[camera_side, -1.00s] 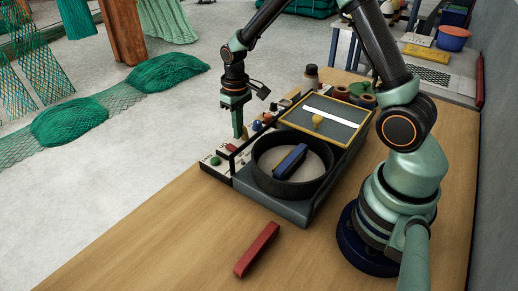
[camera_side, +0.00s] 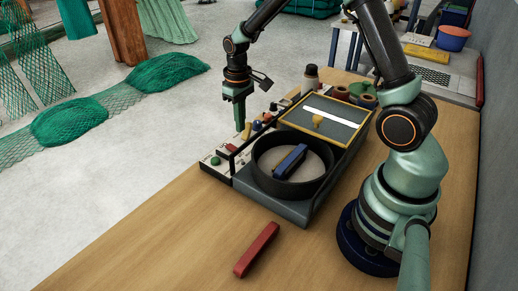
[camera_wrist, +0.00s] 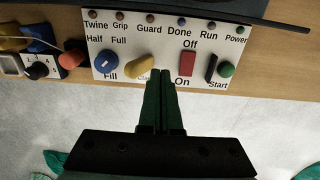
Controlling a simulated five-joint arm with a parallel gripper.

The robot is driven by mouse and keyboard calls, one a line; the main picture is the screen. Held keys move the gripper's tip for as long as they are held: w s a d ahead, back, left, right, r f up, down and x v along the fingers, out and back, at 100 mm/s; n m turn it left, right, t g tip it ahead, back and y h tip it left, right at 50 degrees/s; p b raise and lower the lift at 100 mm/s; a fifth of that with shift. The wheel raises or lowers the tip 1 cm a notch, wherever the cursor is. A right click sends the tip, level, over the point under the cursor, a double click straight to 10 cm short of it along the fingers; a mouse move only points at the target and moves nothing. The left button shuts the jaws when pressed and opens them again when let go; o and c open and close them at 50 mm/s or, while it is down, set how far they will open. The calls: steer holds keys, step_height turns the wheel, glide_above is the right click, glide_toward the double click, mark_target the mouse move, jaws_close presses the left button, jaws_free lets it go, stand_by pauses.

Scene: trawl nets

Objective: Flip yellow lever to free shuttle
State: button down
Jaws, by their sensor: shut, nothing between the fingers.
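The yellow lever (camera_wrist: 143,65) is on the white control panel (camera_wrist: 118,70), between the blue knob (camera_wrist: 106,61) and the red switch (camera_wrist: 187,63). It lies at a slant in the wrist view, and a label below it is partly hidden. In the side view, the yellow lever (camera_side: 247,131) is small, just right of my fingertips. My gripper (camera_wrist: 162,72) is shut and empty, its tips beside the lever's right end; I cannot tell whether they touch. It also shows in the side view (camera_side: 240,129), pointing down. A blue shuttle (camera_side: 290,159) lies in a round dark tray (camera_side: 262,182).
A black lever (camera_wrist: 211,67) and a green Start button (camera_wrist: 226,69) are right of the red switch. A yellow-framed grey panel (camera_side: 345,131) with a yellow knob (camera_side: 318,119) stands behind the tray. A red bar (camera_side: 257,250) lies on the otherwise clear front table.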

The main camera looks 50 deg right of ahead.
steer(key=shift+a+r, duration=0.25)
steer(key=shift+r, duration=1.1)
steer(key=shift+a+r, duration=0.2)
steer(key=shift+r, duration=1.1)
steer(key=s+a+r+t, duration=0.2)
steer(key=s+r, duration=0.4)
steer(key=s, duration=0.1)
steer(key=s+a+r+t, duration=0.3)
steer(key=s+r, duration=0.3)
steer(key=s, duration=0.1)
steer(key=shift+r+t, duration=0.2)
steer(key=shift+t, duration=0.1)
